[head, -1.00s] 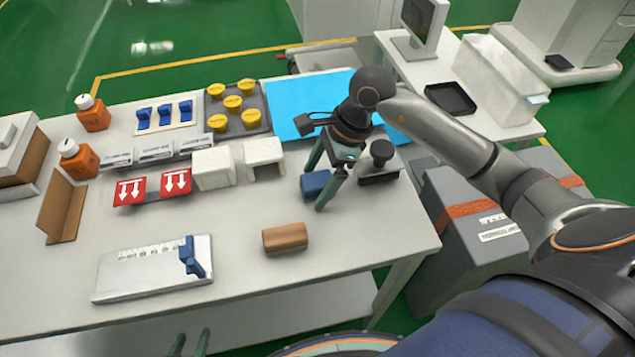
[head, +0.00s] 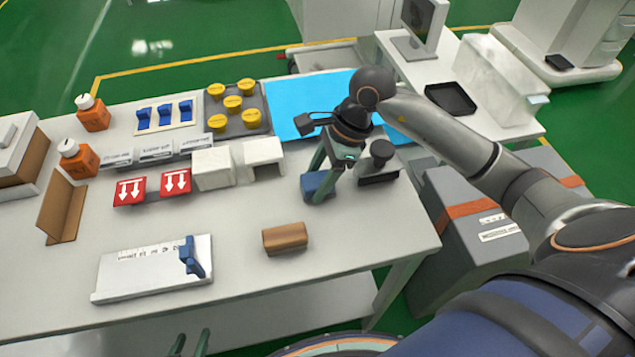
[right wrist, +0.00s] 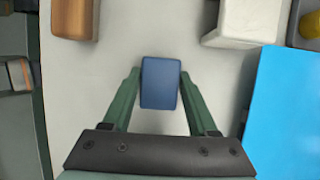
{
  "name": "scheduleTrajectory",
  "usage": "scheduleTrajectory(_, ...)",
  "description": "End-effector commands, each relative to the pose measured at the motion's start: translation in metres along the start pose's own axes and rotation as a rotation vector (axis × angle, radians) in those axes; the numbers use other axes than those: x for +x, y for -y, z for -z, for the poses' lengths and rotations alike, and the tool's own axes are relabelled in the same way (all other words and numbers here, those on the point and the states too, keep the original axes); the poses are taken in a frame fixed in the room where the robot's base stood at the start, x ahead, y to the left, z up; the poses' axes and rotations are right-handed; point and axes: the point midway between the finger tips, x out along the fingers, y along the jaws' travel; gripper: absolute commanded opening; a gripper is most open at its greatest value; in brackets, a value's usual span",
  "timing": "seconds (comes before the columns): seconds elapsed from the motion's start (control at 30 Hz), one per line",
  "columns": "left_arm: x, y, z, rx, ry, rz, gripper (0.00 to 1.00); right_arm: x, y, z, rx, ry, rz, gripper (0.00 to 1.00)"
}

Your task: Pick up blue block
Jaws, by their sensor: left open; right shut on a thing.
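The blue block (head: 316,186) sits on the white table, right of the middle in the head view. It also shows between my right gripper's fingers in the right wrist view (right wrist: 160,84). My right gripper (head: 322,188) is shut on the block, with a green finger against each side of it. The block looks to be at table height; I cannot tell whether it is clear of the surface. My left gripper (head: 189,343) is open and empty, low at the bottom edge of the head view, in front of the table. Only its green finger ends show.
A wooden block (head: 285,238) lies in front of the blue block. White boxes (head: 213,168) stand behind left, and a dark stand (head: 380,160) is close on the right. A blue mat (head: 300,95) lies behind. The front middle of the table is clear.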

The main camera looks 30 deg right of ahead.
Motion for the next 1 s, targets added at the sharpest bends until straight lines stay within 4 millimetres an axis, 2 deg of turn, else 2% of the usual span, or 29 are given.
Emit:
scheduleTrajectory(0.37,0.0,0.0,0.0,0.0,0.001,0.0,0.5,-0.005,0.001,-0.002,-0.001,0.001,0.003,0.04)
scheduleTrajectory(0.57,0.0,0.0,0.0,0.0,0.001,-0.001,0.5,-0.029,0.002,-0.012,-0.003,0.0,0.006,0.04)
scheduleTrajectory(0.97,-0.001,0.0,0.002,0.0,-0.002,0.0,0.5,-0.084,0.052,-0.05,-0.001,0.004,0.005,0.04)
scheduleTrajectory(1.0,-0.001,0.0,0.001,0.0,-0.002,0.0,0.5,-0.083,0.06,-0.052,0.001,0.002,0.002,0.04)
